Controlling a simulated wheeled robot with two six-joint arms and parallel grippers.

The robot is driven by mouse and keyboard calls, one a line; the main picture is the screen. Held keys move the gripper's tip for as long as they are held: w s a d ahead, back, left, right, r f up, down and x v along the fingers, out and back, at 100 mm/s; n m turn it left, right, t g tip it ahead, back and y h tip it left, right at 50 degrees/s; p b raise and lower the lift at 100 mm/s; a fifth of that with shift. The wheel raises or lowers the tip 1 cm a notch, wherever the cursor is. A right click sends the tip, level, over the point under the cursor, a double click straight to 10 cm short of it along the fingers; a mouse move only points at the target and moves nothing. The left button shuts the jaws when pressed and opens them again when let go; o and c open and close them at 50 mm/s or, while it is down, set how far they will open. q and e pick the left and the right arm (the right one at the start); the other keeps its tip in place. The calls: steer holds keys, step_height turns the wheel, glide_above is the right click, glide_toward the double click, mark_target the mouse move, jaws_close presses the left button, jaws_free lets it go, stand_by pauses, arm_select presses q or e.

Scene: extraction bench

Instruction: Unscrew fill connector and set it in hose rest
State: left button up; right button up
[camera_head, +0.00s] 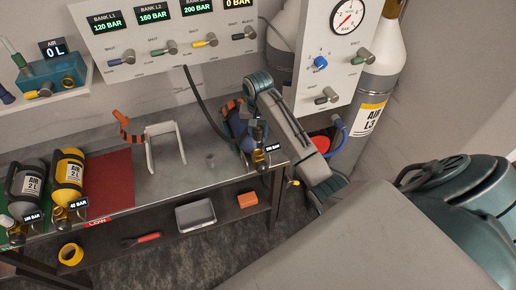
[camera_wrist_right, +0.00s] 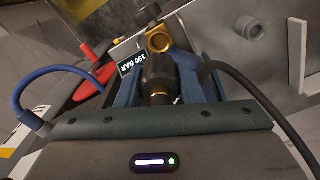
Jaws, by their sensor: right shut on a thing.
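My right gripper (camera_head: 256,132) is at the right end of the bench, by the blue cylinder (camera_head: 236,122). In the wrist view its jaws (camera_wrist_right: 160,92) are shut on the black fill connector (camera_wrist_right: 159,72). The connector points at a brass valve (camera_wrist_right: 158,40) with a ring, beside a 190 BAR label (camera_wrist_right: 130,62). I cannot tell whether the threads are engaged. A black hose (camera_head: 197,95) hangs from the panel towards the gripper. A white bracket stand (camera_head: 151,152), perhaps the hose rest, is left of the cylinder. My left gripper is not in view.
The gauge panel (camera_head: 150,30) hangs above the bench (camera_head: 195,185). The bench top between stand and blue cylinder is mostly clear.

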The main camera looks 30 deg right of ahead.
steer(key=w+a+f+m+b, duration=0.1)
steer(key=w+a+f+b, duration=0.3)
steer(key=w+a, duration=0.8)
steer(key=a+f, duration=0.1)
steer(key=a, duration=0.1)
steer(key=shift+a+f, duration=0.35)
steer(key=shift+f, duration=0.05)
stand_by(0.5)
steer(key=shift+p, duration=0.35)
stand_by(0.3)
